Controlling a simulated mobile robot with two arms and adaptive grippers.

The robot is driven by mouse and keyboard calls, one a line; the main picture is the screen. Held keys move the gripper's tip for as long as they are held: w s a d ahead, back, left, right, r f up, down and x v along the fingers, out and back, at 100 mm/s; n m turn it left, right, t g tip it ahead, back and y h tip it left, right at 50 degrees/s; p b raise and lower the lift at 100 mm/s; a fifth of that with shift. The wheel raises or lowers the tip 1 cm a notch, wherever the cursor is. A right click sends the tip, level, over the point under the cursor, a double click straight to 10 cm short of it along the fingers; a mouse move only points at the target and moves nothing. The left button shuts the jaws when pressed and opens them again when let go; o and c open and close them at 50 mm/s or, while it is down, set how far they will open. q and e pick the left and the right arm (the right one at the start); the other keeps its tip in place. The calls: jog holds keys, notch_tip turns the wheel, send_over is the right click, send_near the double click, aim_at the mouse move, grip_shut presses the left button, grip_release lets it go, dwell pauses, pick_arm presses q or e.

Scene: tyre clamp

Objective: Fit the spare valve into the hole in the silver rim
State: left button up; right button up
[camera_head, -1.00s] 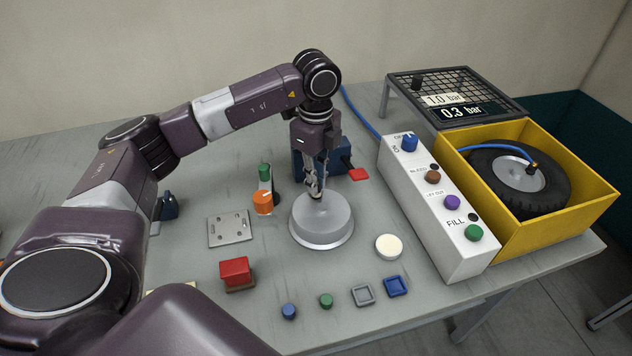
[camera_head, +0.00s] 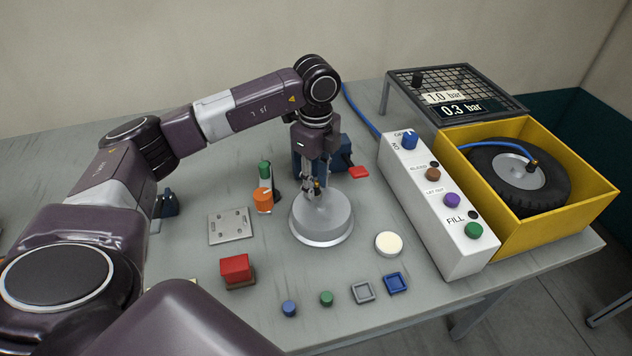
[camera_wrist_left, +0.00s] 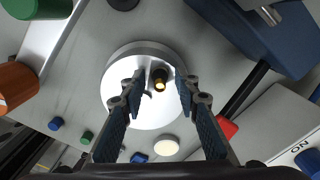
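The silver rim (camera_head: 321,222) is a round stepped disc lying on the table; it also shows in the left wrist view (camera_wrist_left: 118,66). My left gripper (camera_head: 316,192) is directly above it, pointing down. In the left wrist view the two fingers (camera_wrist_left: 160,84) are apart, with a gap on each side of the spare valve (camera_wrist_left: 160,82). The valve is small and dark with a brass tip, and appears upright over the rim's top. Its lower end is hidden, so I cannot tell whether it sits in the hole. My right gripper is out of view.
A white button box (camera_head: 437,212) and a yellow crate (camera_head: 560,224) with a tyre (camera_head: 500,172) stand right. A metal plate (camera_head: 230,227), an orange cylinder (camera_head: 263,201) and a red block (camera_head: 235,269) lie left. A cream disc (camera_head: 389,244) is close to the rim's right.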

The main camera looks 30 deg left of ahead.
aim_at(316, 181)
pick_arm(q)
jog(key=shift+w+r, duration=0.1)
jog(key=shift+r, duration=0.3)
notch_tip(316, 181, up, 11)
jog(key=b, duration=0.2)
jog(key=shift+r, duration=0.2)
